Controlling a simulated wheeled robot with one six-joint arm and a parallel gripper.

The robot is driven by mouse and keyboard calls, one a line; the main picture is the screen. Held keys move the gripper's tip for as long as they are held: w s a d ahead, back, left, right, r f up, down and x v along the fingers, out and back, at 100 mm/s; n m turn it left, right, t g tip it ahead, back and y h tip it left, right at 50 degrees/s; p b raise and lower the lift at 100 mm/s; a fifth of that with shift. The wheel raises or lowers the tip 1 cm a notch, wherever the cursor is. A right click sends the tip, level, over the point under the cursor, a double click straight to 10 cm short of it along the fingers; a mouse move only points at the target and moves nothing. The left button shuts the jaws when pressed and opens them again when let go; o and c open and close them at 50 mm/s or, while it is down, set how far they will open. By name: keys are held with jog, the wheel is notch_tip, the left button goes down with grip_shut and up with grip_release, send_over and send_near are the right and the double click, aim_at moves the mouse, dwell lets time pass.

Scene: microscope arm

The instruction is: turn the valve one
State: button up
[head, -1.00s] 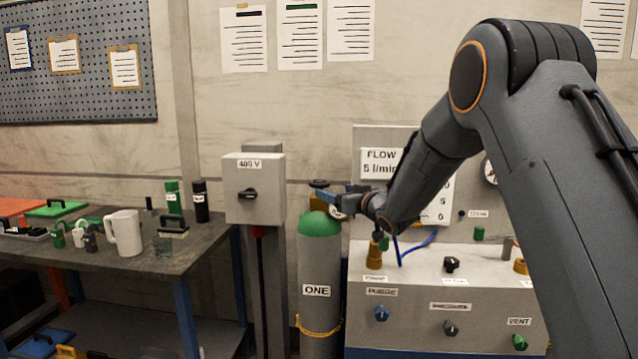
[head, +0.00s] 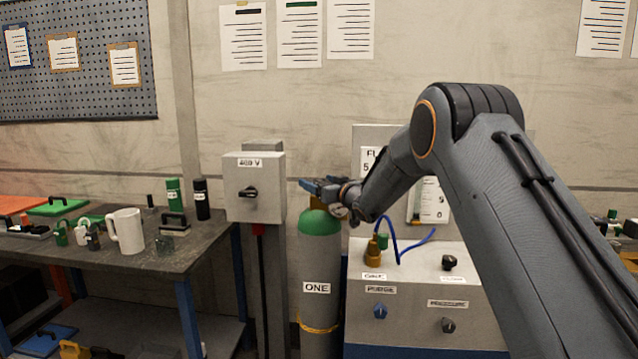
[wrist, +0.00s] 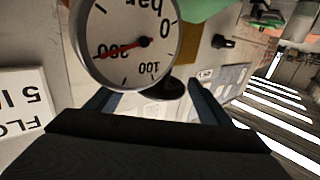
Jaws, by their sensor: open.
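The gas cylinder marked ONE (head: 318,262) stands upright with a green shoulder (head: 320,222). Its brass valve body (wrist: 190,43) shows behind the round pressure gauge (wrist: 124,42) in the wrist view, where the picture is upside down. A dark knob (wrist: 170,88) sits at the end of the brass, between my fingers in the picture. My gripper (head: 310,184) is open at the cylinder's top, and its blue fingers hide most of the valve in the head view. My gripper (wrist: 155,93) holds nothing. I cannot tell whether the fingers touch the knob.
A grey 400 V switch box (head: 254,188) stands close left of the cylinder. A control panel (head: 408,310) with knobs and a blue hose (head: 388,232) is on the right. A workbench (head: 150,262) with a white mug (head: 127,231) is at the left.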

jog(key=shift+c, duration=0.5)
jog(key=c, duration=1)
jog(key=shift+w+n+g+y+b, duration=0.1)
jog(key=shift+n+g+y+b, duration=0.5)
jog(key=shift+n+g+y, duration=1.05)
jog(key=shift+o, duration=0.2)
jog(key=shift+n+g+y+b, duration=0.65)
jog(key=shift+g+y+b, duration=0.1)
jog(key=shift+g, duration=0.3)
jog(key=shift+n+g+y+b, duration=0.4)
jog(key=shift+n+g+b, duration=0.1)
jog(key=shift+g, duration=0.2)
jog(key=shift+r, duration=0.1)
jog(key=o, duration=1.1)
jog(key=shift+c, duration=0.2)
